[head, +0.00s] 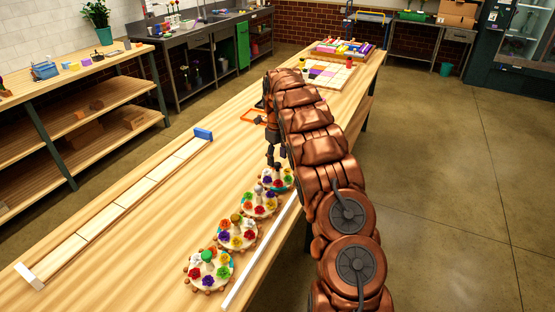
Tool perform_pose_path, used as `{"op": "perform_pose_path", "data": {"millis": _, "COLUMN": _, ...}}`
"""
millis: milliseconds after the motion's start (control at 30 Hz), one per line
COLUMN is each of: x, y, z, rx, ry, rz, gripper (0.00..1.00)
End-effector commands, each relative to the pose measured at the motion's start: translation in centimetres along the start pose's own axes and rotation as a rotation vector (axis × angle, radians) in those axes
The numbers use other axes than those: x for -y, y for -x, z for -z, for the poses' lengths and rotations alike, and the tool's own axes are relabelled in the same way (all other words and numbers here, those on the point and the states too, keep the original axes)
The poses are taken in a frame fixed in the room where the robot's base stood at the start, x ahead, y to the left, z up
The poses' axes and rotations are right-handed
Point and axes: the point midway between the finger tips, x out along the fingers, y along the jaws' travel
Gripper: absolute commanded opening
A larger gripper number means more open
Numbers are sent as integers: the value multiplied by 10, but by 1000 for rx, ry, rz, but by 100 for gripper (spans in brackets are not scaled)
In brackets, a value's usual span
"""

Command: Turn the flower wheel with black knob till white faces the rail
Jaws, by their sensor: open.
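Several round cream flower wheels stand in a row on the wooden bench, each with coloured flowers around a central knob. The nearest wheel (208,283) has a green knob (207,256), the second wheel (237,247) a brownish one. The third wheel (259,214) and the farthest wheel (277,189) are small; I cannot clearly tell which knob is black. A long white rail (262,250) runs along their right side. My gripper (272,161) is open, pointing down, above or just behind the farthest wheel. Whether it touches that wheel's knob, and where its white flower faces, I cannot tell.
A long pale track (118,210) with a blue end block (203,134) lies along the bench's left side. An orange frame (253,116) and a tile board (327,74) lie farther back. The bench between track and wheels is clear.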

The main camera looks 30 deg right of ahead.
Motion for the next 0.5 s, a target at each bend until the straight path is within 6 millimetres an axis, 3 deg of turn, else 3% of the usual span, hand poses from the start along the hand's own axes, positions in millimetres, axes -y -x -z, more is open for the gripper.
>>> {"op": "perform_pose_path", "data": {"millis": 233, "x": 0, "y": -20, "z": 0, "rx": 1, "ry": 0, "rz": 0, "gripper": 56}}
{"op": "perform_pose_path", "data": {"millis": 500, "x": 0, "y": -24, "z": 0, "rx": 1, "ry": 0, "rz": 0, "gripper": 56}}
